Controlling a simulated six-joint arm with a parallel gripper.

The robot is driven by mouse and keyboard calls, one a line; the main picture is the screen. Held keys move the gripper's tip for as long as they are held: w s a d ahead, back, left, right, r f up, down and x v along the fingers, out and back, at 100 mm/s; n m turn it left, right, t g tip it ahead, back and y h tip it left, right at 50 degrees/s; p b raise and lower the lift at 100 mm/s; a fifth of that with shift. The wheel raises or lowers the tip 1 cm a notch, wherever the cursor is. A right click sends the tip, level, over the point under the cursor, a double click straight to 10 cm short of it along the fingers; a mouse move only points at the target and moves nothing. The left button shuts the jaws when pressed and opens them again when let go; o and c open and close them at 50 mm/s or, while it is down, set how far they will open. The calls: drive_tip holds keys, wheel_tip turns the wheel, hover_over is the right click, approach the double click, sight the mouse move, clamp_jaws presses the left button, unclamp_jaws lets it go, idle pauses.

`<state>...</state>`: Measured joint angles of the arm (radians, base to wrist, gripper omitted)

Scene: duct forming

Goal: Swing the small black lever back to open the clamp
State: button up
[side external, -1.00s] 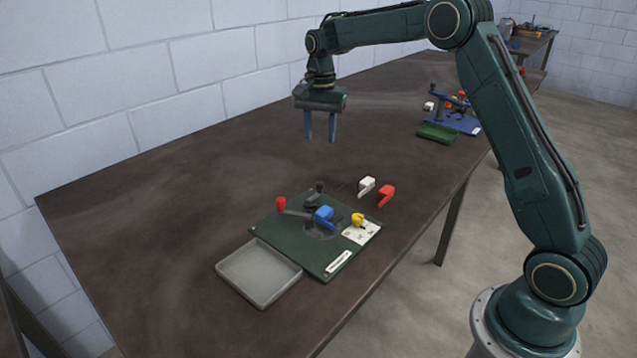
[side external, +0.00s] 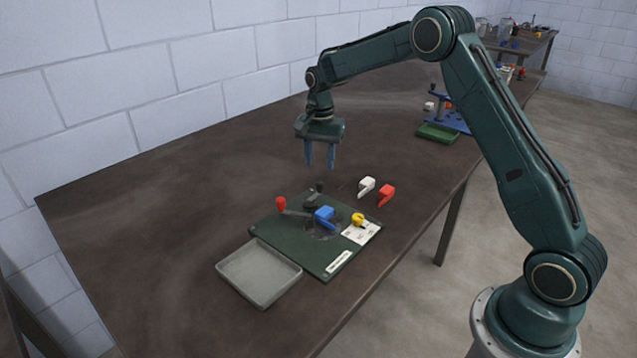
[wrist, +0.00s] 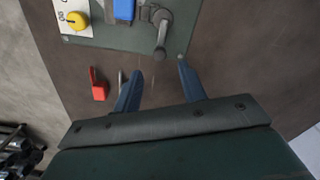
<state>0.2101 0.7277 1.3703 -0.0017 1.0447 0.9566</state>
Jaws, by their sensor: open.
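The small black lever (side external: 319,187) stands at the back edge of a dark green board (side external: 262,233), close to a blue block (side external: 324,213). In the wrist view the lever (wrist: 161,38) looks dark grey, with a rounded end pointing toward my gripper. The blue block (wrist: 123,9) is to its left there, cut off by the frame edge. My gripper (side external: 320,167) is open and empty, pointing down above the table behind the board. In the wrist view the lever end shows between and beyond the two fingertips (wrist: 157,66), not touching them. The rest of the clamp is not clear.
A red-topped handle (side external: 281,203) and a yellow knob (side external: 358,219) by a white card are on the board. A grey tray (side external: 236,283) sits at its front left. A white piece (side external: 366,186) and a red piece (side external: 387,193) lie loose to the right. The left table is clear.

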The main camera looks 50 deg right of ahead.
sight(320, 183)
drive_tip(key=shift+f, duration=3.25)
clamp_jaws()
